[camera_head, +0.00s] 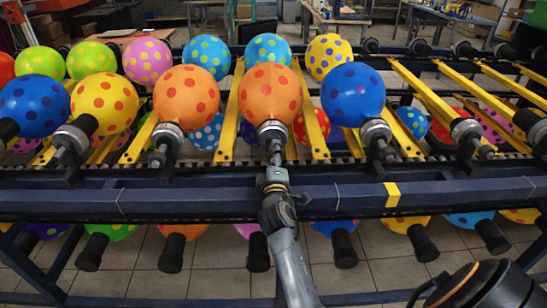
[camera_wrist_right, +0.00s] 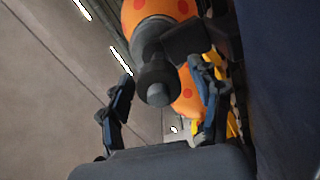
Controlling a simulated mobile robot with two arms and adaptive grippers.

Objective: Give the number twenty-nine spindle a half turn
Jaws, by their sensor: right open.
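My right gripper (camera_head: 275,165) is at the front rail, in line with the spindle (camera_head: 272,132) under the orange balloon with red dots (camera_head: 270,92). In the right wrist view its two blue fingers (camera_wrist_right: 164,92) are spread apart, one on each side of the dark spindle end (camera_wrist_right: 156,82). A gap shows between the left finger and the spindle; I cannot tell whether the right finger touches it. No number is readable, so I cannot tell from the pictures whether this is twenty-nine. My left gripper is not in view.
Neighbouring spindles carry another orange balloon (camera_head: 186,97) to the left and a blue balloon (camera_head: 353,94) to the right. A dark blue rail (camera_head: 330,198) runs across in front. Balloons hang from a lower row beneath. Yellow bars (camera_head: 425,92) without balloons lie at right.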

